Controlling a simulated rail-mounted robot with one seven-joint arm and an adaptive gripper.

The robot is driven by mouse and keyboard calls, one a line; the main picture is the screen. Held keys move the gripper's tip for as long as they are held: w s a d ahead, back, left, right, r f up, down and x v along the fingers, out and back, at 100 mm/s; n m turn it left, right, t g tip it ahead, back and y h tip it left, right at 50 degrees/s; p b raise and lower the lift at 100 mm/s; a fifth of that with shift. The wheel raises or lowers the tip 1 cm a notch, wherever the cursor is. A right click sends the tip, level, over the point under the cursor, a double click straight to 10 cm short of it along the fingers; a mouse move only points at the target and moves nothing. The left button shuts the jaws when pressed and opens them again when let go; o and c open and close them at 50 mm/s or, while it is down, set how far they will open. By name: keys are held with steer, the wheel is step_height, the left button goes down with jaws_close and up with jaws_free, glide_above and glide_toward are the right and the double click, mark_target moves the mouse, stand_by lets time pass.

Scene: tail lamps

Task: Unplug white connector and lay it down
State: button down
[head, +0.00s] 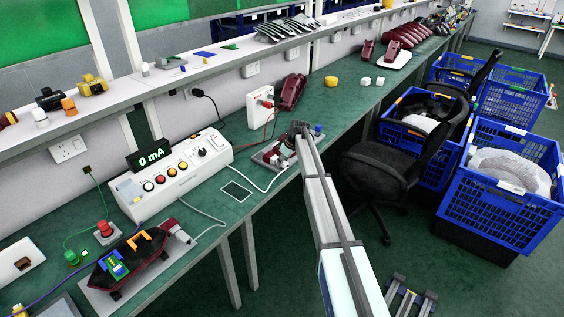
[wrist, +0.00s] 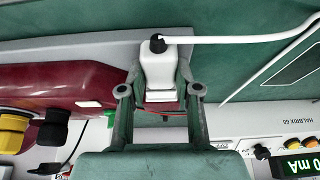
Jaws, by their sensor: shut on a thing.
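My gripper (wrist: 160,95) is closed around a white connector (wrist: 161,66) with a black cable boot; both fingers are at its sides. A white cable (wrist: 250,39) runs from the boot to the right. A dark red tail lamp (wrist: 70,88) lies left of the connector in the wrist view, on a grey plate (wrist: 75,45). The connector's lower end is close to the lamp's end; I cannot tell whether they are joined. In the head view my gripper (head: 297,131) is over the lamp fixture (head: 268,156), and my arm hides much of it.
The white test box (head: 172,177) reads 0 mA on its display (head: 151,155). Another lamp (head: 130,260) with a white plug (head: 179,232) lies at the front left. A chair (head: 385,170) stands beside the bench.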

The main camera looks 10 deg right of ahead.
steer(key=shift+s+d, duration=0.5)
steer(key=shift+s, duration=0.05)
steer(key=shift+s+d+b, duration=0.3)
steer(key=shift+s+d, duration=0.2)
steer(key=shift+s+d, duration=0.55)
steer(key=shift+s, duration=0.05)
stand_by(0.3)
